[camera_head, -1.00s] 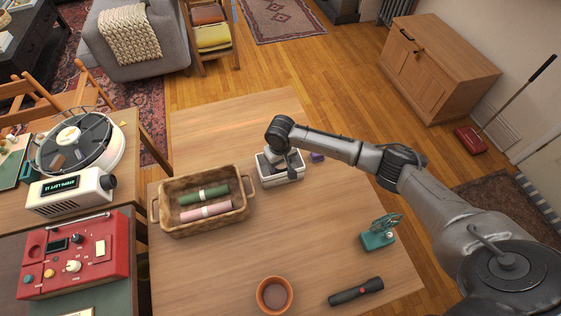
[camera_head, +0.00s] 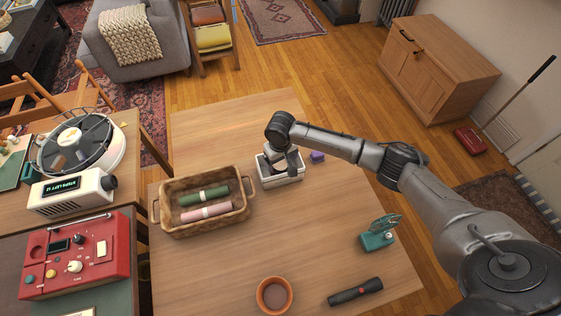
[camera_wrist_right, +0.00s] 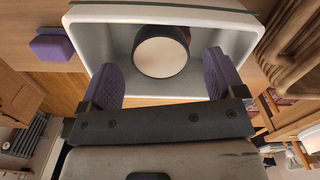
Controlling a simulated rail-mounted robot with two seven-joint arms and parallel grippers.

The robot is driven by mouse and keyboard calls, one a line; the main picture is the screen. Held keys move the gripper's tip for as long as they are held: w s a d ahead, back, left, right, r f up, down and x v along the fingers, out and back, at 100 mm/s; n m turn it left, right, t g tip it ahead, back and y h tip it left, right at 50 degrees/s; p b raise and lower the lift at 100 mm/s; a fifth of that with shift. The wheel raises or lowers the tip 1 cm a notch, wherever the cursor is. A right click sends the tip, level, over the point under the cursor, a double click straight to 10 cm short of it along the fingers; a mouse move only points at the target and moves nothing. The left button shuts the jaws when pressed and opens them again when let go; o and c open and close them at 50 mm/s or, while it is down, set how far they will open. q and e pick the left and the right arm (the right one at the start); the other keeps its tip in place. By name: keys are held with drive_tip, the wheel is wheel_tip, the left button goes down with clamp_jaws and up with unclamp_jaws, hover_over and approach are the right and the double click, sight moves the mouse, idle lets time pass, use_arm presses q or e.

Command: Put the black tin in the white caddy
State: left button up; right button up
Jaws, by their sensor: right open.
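The white caddy (camera_head: 282,181) stands on the wooden table under my right gripper (camera_head: 291,163). In the right wrist view the caddy (camera_wrist_right: 98,38) spreads around and beyond the fingertips. A round tin with a dark side and a pale flat end (camera_wrist_right: 160,52) is inside it, upright or nearly so. My right gripper (camera_wrist_right: 162,76) is open, its purple-padded fingers on either side of the tin with gaps visible. In the head view my wrist mostly hides the caddy's inside and the tin. My left gripper is not in view.
A wicker basket (camera_head: 170,224) with a green and a pink roll stands left of the caddy. A small purple block (camera_head: 318,156) lies right of it. A teal object (camera_head: 378,236), a black flashlight (camera_head: 355,291) and a terracotta pot (camera_head: 274,295) are nearer. The table's middle is clear.

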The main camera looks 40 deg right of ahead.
sight(280, 163)
wheel_tip(280, 163, up, 10)
drive_tip(key=p, duration=0.2)
idle(0.5)
